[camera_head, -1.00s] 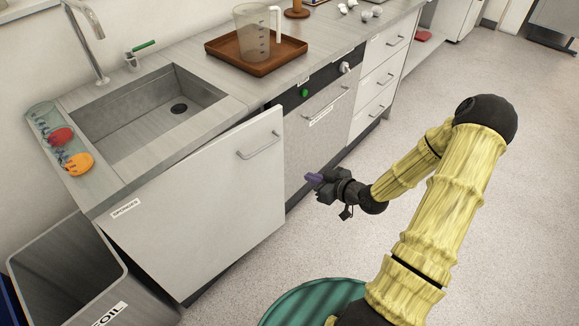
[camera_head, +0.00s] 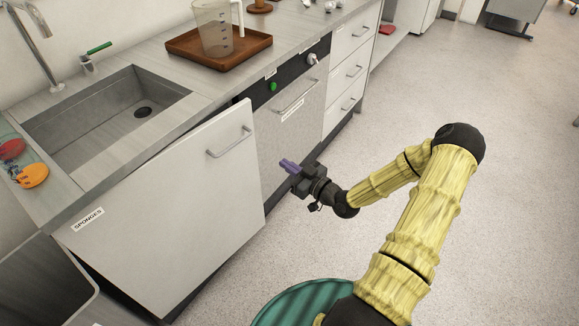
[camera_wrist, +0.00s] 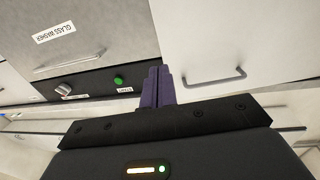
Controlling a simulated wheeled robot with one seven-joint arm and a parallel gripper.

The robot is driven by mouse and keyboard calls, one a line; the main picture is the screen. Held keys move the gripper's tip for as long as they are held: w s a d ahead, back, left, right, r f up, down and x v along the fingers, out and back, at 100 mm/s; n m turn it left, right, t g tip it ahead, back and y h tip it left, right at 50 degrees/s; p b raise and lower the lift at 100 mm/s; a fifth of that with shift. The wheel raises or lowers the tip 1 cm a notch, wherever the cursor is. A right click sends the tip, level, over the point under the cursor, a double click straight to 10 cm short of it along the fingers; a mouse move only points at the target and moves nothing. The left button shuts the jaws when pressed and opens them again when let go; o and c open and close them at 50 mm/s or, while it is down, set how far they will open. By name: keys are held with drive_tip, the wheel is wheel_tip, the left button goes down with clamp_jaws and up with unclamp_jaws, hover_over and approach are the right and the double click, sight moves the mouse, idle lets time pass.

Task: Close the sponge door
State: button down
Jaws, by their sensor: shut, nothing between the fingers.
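The glass washer front (camera_head: 295,125) and white drawers (camera_head: 348,75) are right of the door. A brown tray (camera_head: 185,52) with a clear jug stands on the counter. A grey bin (camera_head: 50,285) is at lower left. The floor at right is clear.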

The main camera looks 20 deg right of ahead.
drive_tip(key=b+x, duration=0.1)
drive_tip(key=x, duration=1)
drive_tip(key=b+x, duration=0.1)
drive_tip(key=x, duration=0.3)
drive_tip(key=shift+f, duration=0.1)
drive_tip(key=shift+s+d, duration=0.1)
drive_tip(key=shift+d, duration=0.05)
drive_tip(key=p, duration=0.1)
approach(255, 143)
drive_tip(key=d, duration=0.1)
drive_tip(key=s+d, duration=0.1)
drive_tip(key=d, duration=0.1)
drive_tip(key=shift+s+d+f, duration=0.1)
drive_tip(key=shift+s+f, duration=0.1)
drive_tip(key=shift+f, duration=0.1)
